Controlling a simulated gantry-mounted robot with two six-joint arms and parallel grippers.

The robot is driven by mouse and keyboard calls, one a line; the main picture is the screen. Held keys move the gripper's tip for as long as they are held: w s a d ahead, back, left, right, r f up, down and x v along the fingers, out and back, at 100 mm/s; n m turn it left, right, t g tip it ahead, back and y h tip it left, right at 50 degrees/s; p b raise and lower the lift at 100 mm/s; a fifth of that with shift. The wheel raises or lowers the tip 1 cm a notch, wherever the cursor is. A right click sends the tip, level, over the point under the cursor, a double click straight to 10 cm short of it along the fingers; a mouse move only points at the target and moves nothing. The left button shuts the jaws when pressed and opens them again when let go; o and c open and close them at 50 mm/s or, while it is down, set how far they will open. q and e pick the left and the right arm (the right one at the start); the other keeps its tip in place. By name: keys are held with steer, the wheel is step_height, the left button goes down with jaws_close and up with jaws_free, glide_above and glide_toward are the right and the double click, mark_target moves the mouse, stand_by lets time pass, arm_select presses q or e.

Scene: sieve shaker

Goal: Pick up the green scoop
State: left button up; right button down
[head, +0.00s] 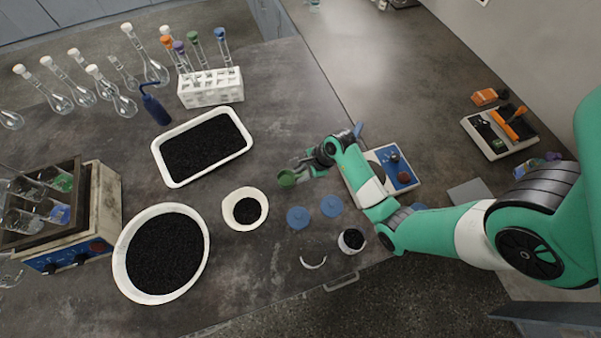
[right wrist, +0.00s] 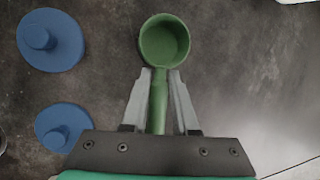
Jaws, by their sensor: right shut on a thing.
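The green scoop (head: 287,178) shows in the head view near the middle of the table, at the end of my right arm. In the right wrist view the scoop (right wrist: 165,42) has its round cup beyond the fingertips and its handle running back between the fingers. My right gripper (right wrist: 160,78) is shut on the handle just behind the cup. It also shows in the head view (head: 304,168), where it is partly hidden by my own wrist. I cannot tell whether the scoop touches the table. My left gripper is not in view.
Two blue lids (head: 298,217) lie in front of the scoop. A white bowl (head: 230,212), a large white basin (head: 120,262) and a white tray (head: 166,178) hold black grains. A device with a blue panel (head: 404,178) stands right of the gripper. A small cup (head: 343,246) stands near the front edge.

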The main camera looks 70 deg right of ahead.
step_height(320, 180, up, 4)
steer(key=shift+s+a+f+p, duration=0.1)
steer(key=shift+s+f+p, duration=0.1)
steer(key=shift+p, duration=0.7)
steer(key=s+a+r+p, duration=0.5)
steer(key=s+a+r, duration=0.2)
steer(key=s, duration=0.4)
steer(key=shift+a+r, duration=0.25)
steer(key=shift+r, duration=0.55)
steer(key=shift+s, duration=0.1)
steer(key=c, duration=1.3)
jaws_free()
jaws_close()
